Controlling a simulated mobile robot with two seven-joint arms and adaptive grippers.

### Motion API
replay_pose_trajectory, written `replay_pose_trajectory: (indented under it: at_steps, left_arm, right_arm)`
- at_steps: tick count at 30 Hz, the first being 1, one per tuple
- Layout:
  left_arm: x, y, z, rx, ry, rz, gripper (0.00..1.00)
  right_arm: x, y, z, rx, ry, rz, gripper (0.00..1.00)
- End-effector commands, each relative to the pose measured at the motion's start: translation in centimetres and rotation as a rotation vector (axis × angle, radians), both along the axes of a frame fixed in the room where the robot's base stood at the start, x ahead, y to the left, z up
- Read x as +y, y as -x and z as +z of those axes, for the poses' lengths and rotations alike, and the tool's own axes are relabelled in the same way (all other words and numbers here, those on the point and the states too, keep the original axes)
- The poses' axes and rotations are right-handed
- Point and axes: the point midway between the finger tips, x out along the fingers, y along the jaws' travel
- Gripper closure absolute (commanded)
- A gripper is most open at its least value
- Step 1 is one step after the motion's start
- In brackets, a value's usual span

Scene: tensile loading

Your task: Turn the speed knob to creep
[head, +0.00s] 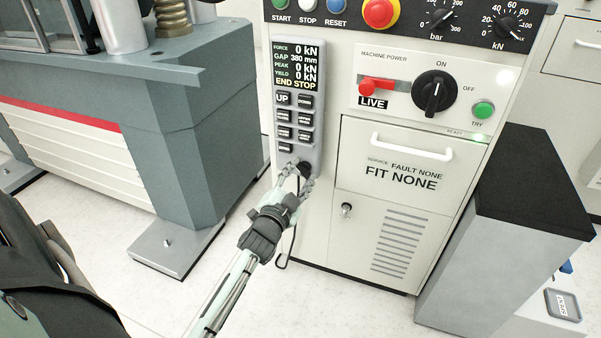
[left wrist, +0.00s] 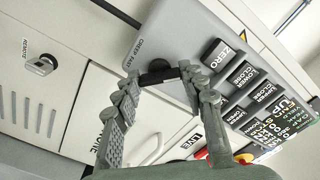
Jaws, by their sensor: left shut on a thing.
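The speed knob (head: 305,169) is a small black knob at the bottom of the grey hand panel (head: 262,100). My left gripper (head: 297,178) reaches it from below, with its fingers closed around it. In the left wrist view, the two fingertips (left wrist: 159,78) grip the dark knob (left wrist: 157,66) from both sides. The label "CREEP FAST" is printed beside the knob on the grey panel (left wrist: 185,35). The fingers hide much of the knob, so I cannot tell which way it points. My right gripper is not in view.
Button rows (head: 294,117) sit above the knob. The display (head: 296,66) reads "END STOP". A red lever (head: 377,87), black power switch (head: 434,93) and drawer handle (head: 412,146) are on the cabinet to the right. A dark cable (head: 281,263) hangs below the panel.

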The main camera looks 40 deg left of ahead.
Motion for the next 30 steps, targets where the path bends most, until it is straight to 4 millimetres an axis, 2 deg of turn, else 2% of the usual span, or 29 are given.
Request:
replay_pose_trajectory:
  at_steps: [13,14,18,26,30]
  left_arm:
    - [-0.01,0.03,-0.08,-0.002,0.015,0.0,0.88]
    - [-0.02,0.03,-0.07,-0.002,0.015,0.0,0.57]
    - [-0.02,0.02,-0.06,-0.002,0.014,0.0,0.39]
    - [-0.01,0.02,-0.02,-0.003,0.012,0.0,0.38]
    - [-0.19,0.73,-0.1,-0.001,0.012,0.0,0.38]
  right_arm:
    - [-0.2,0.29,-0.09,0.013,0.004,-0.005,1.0]
    - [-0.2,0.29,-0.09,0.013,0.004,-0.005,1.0]
    - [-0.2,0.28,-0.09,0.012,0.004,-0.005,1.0]
    - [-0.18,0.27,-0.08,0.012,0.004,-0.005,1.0]
    - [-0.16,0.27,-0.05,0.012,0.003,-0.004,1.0]
